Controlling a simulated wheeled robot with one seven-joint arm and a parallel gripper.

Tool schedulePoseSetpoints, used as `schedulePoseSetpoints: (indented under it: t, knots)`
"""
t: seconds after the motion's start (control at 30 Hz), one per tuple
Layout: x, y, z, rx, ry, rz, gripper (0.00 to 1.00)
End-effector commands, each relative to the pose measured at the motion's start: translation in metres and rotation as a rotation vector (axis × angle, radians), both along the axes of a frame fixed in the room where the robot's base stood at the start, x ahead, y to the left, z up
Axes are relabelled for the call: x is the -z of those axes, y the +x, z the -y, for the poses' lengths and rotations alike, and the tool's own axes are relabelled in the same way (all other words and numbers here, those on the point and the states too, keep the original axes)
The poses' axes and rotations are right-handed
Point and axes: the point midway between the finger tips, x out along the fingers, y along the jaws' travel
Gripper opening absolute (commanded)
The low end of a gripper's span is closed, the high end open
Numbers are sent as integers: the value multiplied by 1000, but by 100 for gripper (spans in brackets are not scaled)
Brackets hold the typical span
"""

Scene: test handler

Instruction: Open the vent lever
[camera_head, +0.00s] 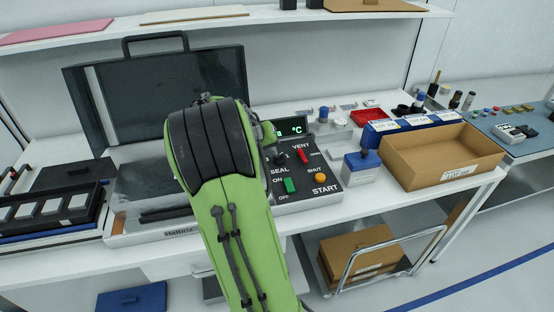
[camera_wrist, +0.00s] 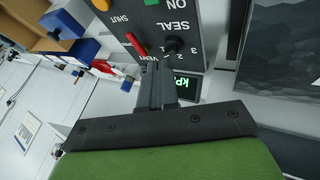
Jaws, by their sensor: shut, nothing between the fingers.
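The vent lever (camera_head: 303,156) is a small red handle on the dark control panel (camera_head: 330,190), below the VENT label and above SHUT. It also shows in the wrist view (camera_wrist: 136,44), slanted, just beyond and left of my fingertips. My gripper (camera_wrist: 156,62) is shut and empty, over the panel between the lever and the black SEAL knob (camera_wrist: 173,46). Whether a fingertip touches the lever I cannot tell. In the head view my green arm hides the panel's left side and most of the gripper.
The panel also holds a green switch (camera_head: 290,185), an orange START button (camera_head: 320,178) and a lit display (camera_head: 291,127). An open case (camera_head: 160,90) stands left. A blue-topped box (camera_head: 361,165) and a cardboard tray (camera_head: 440,165) stand right.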

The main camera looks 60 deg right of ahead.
Motion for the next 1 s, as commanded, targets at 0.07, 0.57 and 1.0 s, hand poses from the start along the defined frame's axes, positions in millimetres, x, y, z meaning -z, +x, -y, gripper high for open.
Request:
schedulePoseSetpoints:
  t: [0.07, 0.57, 1.0]
  knots:
    - [-1, 0, 0, 0, 0, 0, 0]
    - [50, -5, 35, 2, 2, -3, 0]
    - [80, -32, 85, 0, 1, 1, 0]
